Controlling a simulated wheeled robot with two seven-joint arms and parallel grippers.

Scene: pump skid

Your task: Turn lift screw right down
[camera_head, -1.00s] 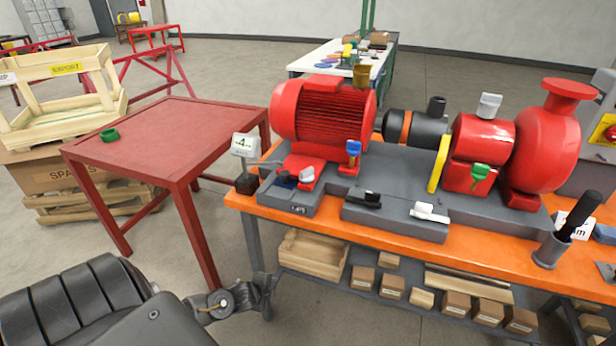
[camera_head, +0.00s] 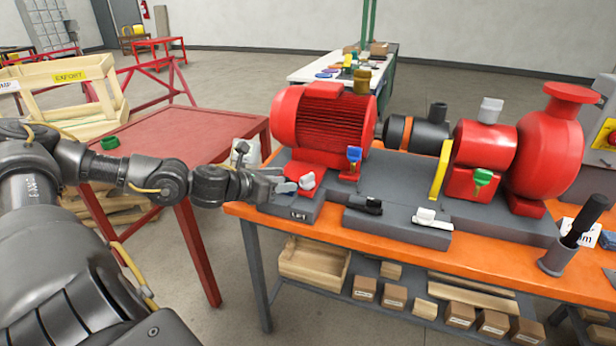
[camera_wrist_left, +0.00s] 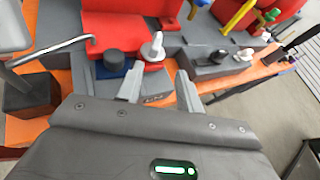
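A red motor (camera_head: 322,120) sits on a grey skid. At its front left foot is a grey block marked LIFT (camera_wrist_left: 155,98). In the left wrist view a dark round knob (camera_wrist_left: 112,58) stands over a blue part, and a pale upright screw (camera_wrist_left: 152,48) stands on the red foot; the pale one also shows in the head view (camera_head: 307,181). I cannot tell for sure which is the right lift screw. My left gripper (camera_head: 284,186) is at the block's left end, fingers apart (camera_wrist_left: 160,90) with nothing between them, short of both knobs. My right gripper is out of view.
A bent metal rod (camera_wrist_left: 60,50) and a dark block (camera_wrist_left: 28,100) lie left of the fingers. A blue-handled valve (camera_head: 354,155), black clamp (camera_head: 364,204) and white clamp (camera_head: 431,217) stand to the right. A red table (camera_head: 190,135) is under my left arm.

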